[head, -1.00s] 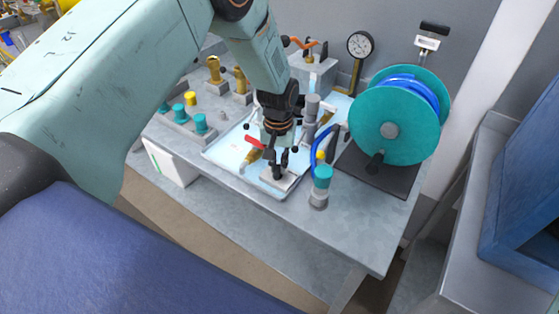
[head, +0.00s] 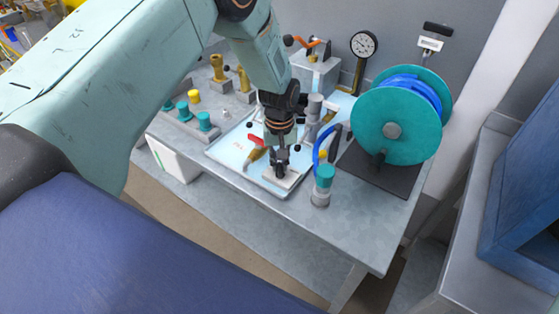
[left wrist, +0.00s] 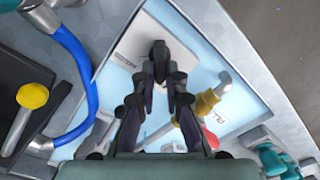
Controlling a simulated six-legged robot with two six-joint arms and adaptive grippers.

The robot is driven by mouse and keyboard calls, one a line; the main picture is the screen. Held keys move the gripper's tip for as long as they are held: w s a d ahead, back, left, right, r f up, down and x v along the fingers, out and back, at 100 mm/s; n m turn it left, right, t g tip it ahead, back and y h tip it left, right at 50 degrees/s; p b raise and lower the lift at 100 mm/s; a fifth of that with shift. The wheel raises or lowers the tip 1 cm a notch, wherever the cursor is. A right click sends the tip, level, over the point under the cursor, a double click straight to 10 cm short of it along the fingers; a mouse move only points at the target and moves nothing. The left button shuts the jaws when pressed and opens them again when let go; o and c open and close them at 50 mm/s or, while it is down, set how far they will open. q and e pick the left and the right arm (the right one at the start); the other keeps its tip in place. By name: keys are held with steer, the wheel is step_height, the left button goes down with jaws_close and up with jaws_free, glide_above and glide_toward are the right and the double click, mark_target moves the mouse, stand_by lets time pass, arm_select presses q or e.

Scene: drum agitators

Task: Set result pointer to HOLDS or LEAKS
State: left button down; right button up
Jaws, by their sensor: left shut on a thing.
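My left gripper (head: 280,167) reaches down over a small pale plate (head: 292,178) at the front of the light-blue tray. In the left wrist view, its two dark fingers (left wrist: 162,72) are shut on the dark result pointer (left wrist: 159,46), which stands up from the plate (left wrist: 130,42). A small label shows at the plate's left edge, too small to read. The fingers hide part of the pointer, and I cannot tell which way it points. My right gripper is not in view.
A brass valve with a red handle (head: 256,141) lies on the tray (head: 225,150) beside the gripper. A teal-capped cylinder (head: 323,182), a blue hose (head: 318,150) and a teal hose reel (head: 392,122) stand to the right. The bench's front right is clear.

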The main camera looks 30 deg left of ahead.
mark_target(279, 165)
arm_select(q)
steer(key=shift+s+f, duration=0.2)
steer(key=shift+s, duration=0.05)
steer(key=c, duration=1.4)
jaws_free()
steer(key=shift+w+r, duration=0.15)
step_height(279, 165, up, 12)
